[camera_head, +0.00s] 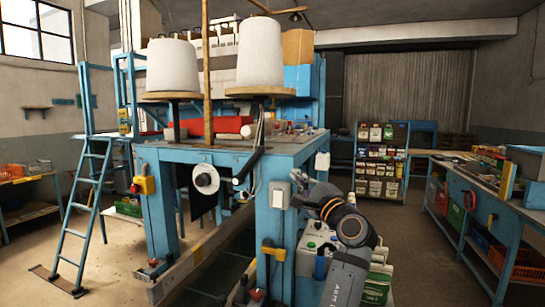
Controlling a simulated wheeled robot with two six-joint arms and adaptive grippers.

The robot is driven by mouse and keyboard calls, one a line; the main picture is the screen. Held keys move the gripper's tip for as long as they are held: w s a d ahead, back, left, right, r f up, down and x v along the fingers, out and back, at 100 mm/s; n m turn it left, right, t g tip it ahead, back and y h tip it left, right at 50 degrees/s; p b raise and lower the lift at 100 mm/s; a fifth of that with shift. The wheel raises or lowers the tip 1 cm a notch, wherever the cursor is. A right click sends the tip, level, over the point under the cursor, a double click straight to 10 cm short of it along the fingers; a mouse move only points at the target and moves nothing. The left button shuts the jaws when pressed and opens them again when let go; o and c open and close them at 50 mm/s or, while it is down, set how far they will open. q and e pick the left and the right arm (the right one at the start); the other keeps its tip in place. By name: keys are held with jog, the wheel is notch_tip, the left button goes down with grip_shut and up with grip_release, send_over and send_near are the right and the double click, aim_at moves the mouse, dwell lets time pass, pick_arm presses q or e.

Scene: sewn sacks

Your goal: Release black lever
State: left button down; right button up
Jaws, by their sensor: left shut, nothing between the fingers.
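The black lever (248,166) shows as a slanted black bar under the front edge of the blue sewing table (240,149), right of a white round spool or wheel (206,179). My left gripper (303,188) is at the table's right front leg, to the right of the lever and apart from it. It is small and partly hidden behind my own arm links, and is shut with nothing in it. It overlaps the area beside a white switch box (280,194) on the leg; contact cannot be told. My right gripper is not in view.
A blue ladder (87,200) leans at the left. A shelf of boxes (381,160) stands behind, and a blue workbench (480,205) is at the right.

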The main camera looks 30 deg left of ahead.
pick_arm(q)
jog(key=w+a+r+p, duration=0.1)
jog(key=a+p, duration=0.1)
jog(key=a, duration=0.1)
jog(key=w+a+r+p, duration=0.1)
jog(key=a+p, duration=0.1)
jog(key=a, duration=0.2)
jog(key=w+a+r+p, duration=0.1)
jog(key=a+p, duration=0.1)
jog(key=a, duration=0.2)
jog(key=shift+r, duration=0.35)
jog(key=shift+w, duration=0.15)
